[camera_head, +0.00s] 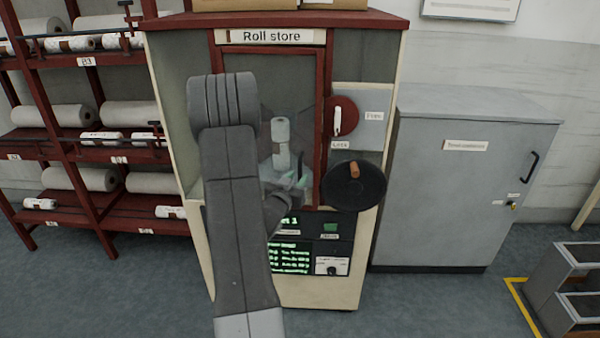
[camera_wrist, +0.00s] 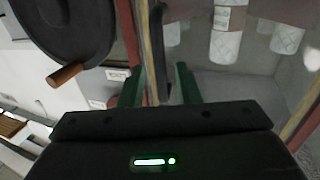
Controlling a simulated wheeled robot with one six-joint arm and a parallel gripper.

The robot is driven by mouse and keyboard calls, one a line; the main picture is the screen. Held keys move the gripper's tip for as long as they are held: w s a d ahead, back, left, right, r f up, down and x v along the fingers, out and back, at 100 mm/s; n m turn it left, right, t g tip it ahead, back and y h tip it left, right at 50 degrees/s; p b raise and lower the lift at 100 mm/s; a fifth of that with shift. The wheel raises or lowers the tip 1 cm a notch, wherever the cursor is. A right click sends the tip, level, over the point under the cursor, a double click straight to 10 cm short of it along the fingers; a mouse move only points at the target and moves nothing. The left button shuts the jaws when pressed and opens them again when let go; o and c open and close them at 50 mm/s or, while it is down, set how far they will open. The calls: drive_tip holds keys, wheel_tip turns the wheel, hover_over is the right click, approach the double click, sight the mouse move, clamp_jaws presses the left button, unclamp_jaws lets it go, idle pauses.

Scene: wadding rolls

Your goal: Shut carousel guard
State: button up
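The carousel guard (camera_head: 328,95) is a red-framed clear panel on the front of the roll store cabinet (camera_head: 172,110). White rolls (camera_head: 281,132) show through it, stacked upright. My arm covers much of its left and lower part. My gripper (camera_wrist: 160,88) is at the guard's lower right area. In the wrist view its two green fingers stand apart, with the red and tan frame edge (camera_wrist: 153,45) and a dark upright bar beyond and between them. I cannot tell whether they touch it, or whether the guard is fully closed.
A black handwheel (camera_head: 350,190) with a wooden knob sits close right of the gripper. Above it is a red disc (camera_head: 345,122) with a white lever. A display panel (camera_head: 290,258) is below. A grey cabinet (camera_head: 450,190) stands right; roll shelves (camera_head: 90,155) stand left.

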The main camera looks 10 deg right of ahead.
sight(299, 175)
drive_tip(key=shift+x, duration=1.6)
clamp_jaws()
drive_tip(key=shift+b+x, duration=0.55)
drive_tip(key=shift+x, duration=1.15)
drive_tip(key=shift+a+r, duration=0.1)
drive_tip(key=shift+a, duration=0.05)
unclamp_jaws()
drive_tip(key=shift+w, duration=0.15)
